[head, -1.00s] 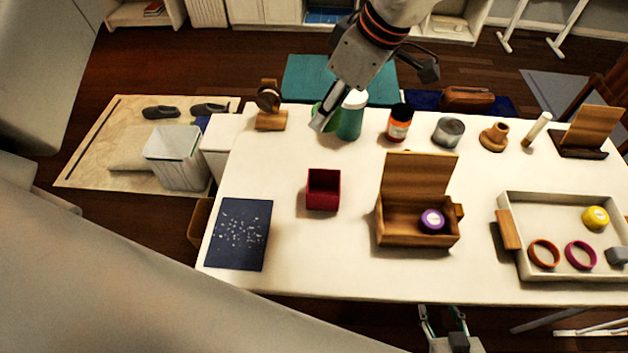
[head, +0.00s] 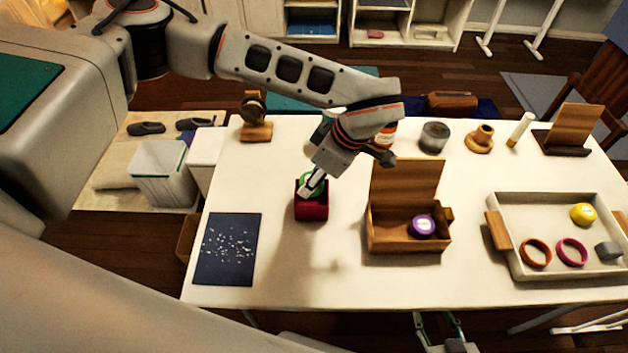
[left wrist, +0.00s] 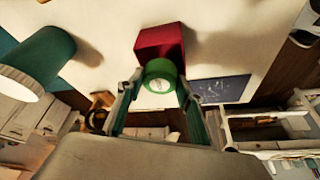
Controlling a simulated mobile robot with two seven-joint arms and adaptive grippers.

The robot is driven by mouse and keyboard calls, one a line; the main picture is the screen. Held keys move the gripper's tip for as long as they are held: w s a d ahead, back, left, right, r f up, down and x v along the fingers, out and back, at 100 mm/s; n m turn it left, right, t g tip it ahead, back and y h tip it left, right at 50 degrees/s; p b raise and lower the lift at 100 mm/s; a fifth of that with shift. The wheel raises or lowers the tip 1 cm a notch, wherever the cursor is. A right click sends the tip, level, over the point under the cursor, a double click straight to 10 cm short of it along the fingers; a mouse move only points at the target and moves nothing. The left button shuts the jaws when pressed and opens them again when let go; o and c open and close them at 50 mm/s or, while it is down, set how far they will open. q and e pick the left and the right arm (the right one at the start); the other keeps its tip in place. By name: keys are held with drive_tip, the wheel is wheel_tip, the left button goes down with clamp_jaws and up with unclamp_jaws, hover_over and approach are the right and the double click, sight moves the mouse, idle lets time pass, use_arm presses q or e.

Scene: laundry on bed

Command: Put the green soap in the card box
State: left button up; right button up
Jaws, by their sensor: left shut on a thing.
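The green soap (head: 318,187) is a round green disc with a pale label. My left gripper (head: 312,187) is shut on it, and the left wrist view shows the soap (left wrist: 160,77) between the two fingers. A small open-topped red box (head: 312,209), probably the card box, stands below the gripper. In the left wrist view the soap overlaps the near edge of the red box (left wrist: 160,40). I cannot tell whether the soap is above the rim or partly inside. My right gripper (head: 438,325) is open and empty below the table's front edge.
An open wooden box (head: 408,239) with a purple tin (head: 422,226) stands to the right. A tray (head: 510,268) is farther right. A dark speckled mat (head: 227,250) lies left. A grey jar (head: 434,138) stands at the back. The table's front middle is clear.

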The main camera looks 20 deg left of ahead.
use_arm(q)
drive_tip(key=shift+f, duration=0.65)
drive_tip(key=shift+f, duration=0.1)
drive_tip(key=shift+f, duration=0.35)
drive_tip(key=shift+f, duration=0.15)
drive_tip(key=o, duration=1.1)
